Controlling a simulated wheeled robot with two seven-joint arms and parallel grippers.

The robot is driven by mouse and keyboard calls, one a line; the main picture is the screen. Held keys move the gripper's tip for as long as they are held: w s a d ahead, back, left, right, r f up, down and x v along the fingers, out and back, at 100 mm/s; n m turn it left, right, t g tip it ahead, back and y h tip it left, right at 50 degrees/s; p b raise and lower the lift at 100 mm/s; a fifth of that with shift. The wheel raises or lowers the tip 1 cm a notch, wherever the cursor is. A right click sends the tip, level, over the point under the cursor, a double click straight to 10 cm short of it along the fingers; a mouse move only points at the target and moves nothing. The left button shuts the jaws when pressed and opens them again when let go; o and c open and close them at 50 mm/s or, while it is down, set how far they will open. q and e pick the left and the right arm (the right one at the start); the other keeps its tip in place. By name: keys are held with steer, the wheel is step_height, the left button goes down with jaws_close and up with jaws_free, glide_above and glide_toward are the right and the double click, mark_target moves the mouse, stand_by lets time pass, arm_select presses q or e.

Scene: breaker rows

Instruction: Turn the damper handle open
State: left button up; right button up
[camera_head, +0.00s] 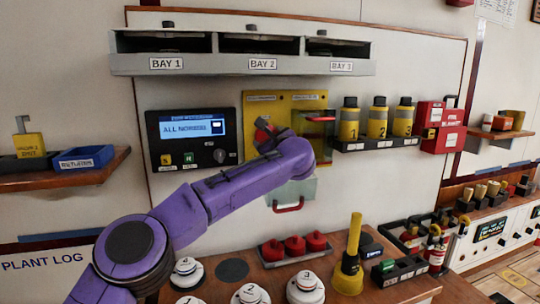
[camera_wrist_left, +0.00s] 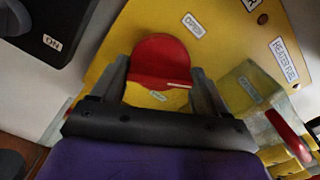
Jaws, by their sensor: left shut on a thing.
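The damper handle is a rounded red piece on the yellow panel (camera_head: 305,100). In the left wrist view the red handle (camera_wrist_left: 165,60) lies between the two fingers of my left gripper (camera_wrist_left: 162,72), with a label reading OPEN up and to its right. In the head view a bit of the red handle (camera_head: 263,124) shows beside my left gripper (camera_head: 268,133), which is partly hidden by its own purple wrist. My left gripper is shut on the handle. My right gripper is in neither view.
A clear cover (camera_wrist_left: 248,88) and a red lever (camera_wrist_left: 288,135) are close on the right of the gripper in the wrist view. The display panel (camera_head: 192,138) is on the left. A grey box with a red handle (camera_head: 288,207) hangs below. Yellow cylinders (camera_head: 377,120) stand right.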

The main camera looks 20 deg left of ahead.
arm_select(q)
steer(key=n+b, duration=0.2)
steer(key=n, duration=0.1)
steer(key=shift+f, duration=0.3)
steer(key=n+b, duration=0.1)
steer(key=n, duration=0.1)
steer(key=shift+n+b, duration=0.3)
steer(key=shift+b, duration=0.05)
steer(key=n+b, duration=0.1)
steer(key=n, duration=0.1)
steer(key=shift+r+n, duration=0.1)
steer(key=shift+n, duration=0.2)
steer(key=shift+n+b, duration=0.4)
steer(key=shift+n, duration=1.4)
steer(key=o, duration=1)
steer(key=shift+o, duration=0.2)
steer(key=shift+r, duration=0.1)
